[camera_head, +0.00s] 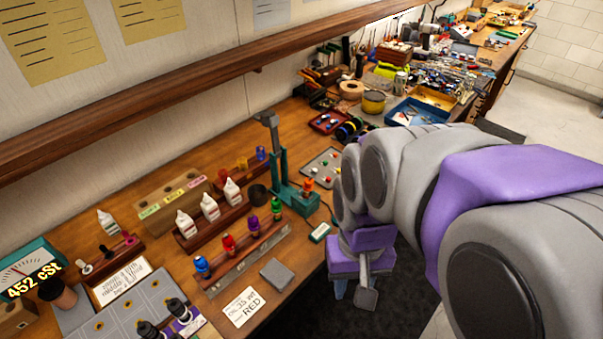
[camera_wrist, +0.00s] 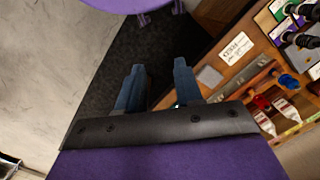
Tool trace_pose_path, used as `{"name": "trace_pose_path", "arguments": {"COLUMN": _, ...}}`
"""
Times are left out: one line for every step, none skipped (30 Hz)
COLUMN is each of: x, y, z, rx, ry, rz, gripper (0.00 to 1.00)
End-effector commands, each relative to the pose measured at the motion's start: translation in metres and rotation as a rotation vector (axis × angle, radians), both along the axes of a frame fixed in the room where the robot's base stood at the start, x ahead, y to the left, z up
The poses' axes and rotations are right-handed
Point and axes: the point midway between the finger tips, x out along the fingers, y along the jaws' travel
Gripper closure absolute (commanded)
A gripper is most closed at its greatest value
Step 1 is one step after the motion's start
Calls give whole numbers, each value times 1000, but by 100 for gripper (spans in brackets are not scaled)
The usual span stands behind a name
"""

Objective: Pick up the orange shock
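The orange shock (camera_head: 308,186) is small in the head view. It appears to stand upright at the base of the teal press stand (camera_head: 281,165), past the green end of the shock row. I cannot make out the orange shock in the wrist view. My gripper (camera_head: 354,294) hangs off the front edge of the bench, nearer to me than the orange shock and apart from it. In the wrist view my gripper (camera_wrist: 159,66) has its two blue-grey fingers spread with nothing between them, over dark floor.
A rack (camera_head: 242,262) holds blue, red, purple and green shocks. White bottles (camera_head: 210,207) stand behind it. A grey pad (camera_head: 277,274) and a RED card (camera_head: 243,307) lie near the bench edge. A shelf (camera_head: 190,92) overhangs the back. Dark floor below my gripper is clear.

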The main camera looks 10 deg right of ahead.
Motion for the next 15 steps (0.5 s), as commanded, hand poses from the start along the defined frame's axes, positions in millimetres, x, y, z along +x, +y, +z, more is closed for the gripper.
{"name": "trace_pose_path", "arguments": {"x": 21, "y": 0, "z": 5, "rx": 2, "ry": -7, "rz": -27, "gripper": 60}}
{"name": "trace_pose_path", "arguments": {"x": 32, "y": -1, "z": 7, "rx": 2, "ry": -10, "rz": -45, "gripper": 57}}
{"name": "trace_pose_path", "arguments": {"x": 47, "y": -1, "z": 11, "rx": 5, "ry": -21, "rz": -68, "gripper": 53}}
{"name": "trace_pose_path", "arguments": {"x": 59, "y": -1, "z": 12, "rx": 7, "ry": -26, "rz": -86, "gripper": 50}}
{"name": "trace_pose_path", "arguments": {"x": 70, "y": -1, "z": 13, "rx": 8, "ry": -29, "rz": -102, "gripper": 47}}
{"name": "trace_pose_path", "arguments": {"x": 85, "y": -2, "z": 16, "rx": 11, "ry": -38, "rz": -127, "gripper": 44}}
{"name": "trace_pose_path", "arguments": {"x": 97, "y": -2, "z": 18, "rx": 13, "ry": -44, "rz": -143, "gripper": 42}}
{"name": "trace_pose_path", "arguments": {"x": 108, "y": -3, "z": 18, "rx": 15, "ry": -47, "rz": -160, "gripper": 42}}
{"name": "trace_pose_path", "arguments": {"x": 123, "y": -3, "z": 20, "rx": 17, "ry": -56, "rz": -182, "gripper": 42}}
{"name": "trace_pose_path", "arguments": {"x": 135, "y": -4, "z": 21, "rx": 18, "ry": -62, "rz": -199, "gripper": 42}}
{"name": "trace_pose_path", "arguments": {"x": 146, "y": -5, "z": 20, "rx": 21, "ry": -65, "rz": -217, "gripper": 42}}
{"name": "trace_pose_path", "arguments": {"x": 160, "y": -6, "z": 21, "rx": 24, "ry": -72, "rz": -239, "gripper": 42}}
{"name": "trace_pose_path", "arguments": {"x": 172, "y": -6, "z": 21, "rx": 27, "ry": -79, "rz": -256, "gripper": 42}}
{"name": "trace_pose_path", "arguments": {"x": 183, "y": -7, "z": 20, "rx": 29, "ry": -82, "rz": -272, "gripper": 42}}
{"name": "trace_pose_path", "arguments": {"x": 198, "y": -9, "z": 20, "rx": 32, "ry": -89, "rz": -295, "gripper": 42}}
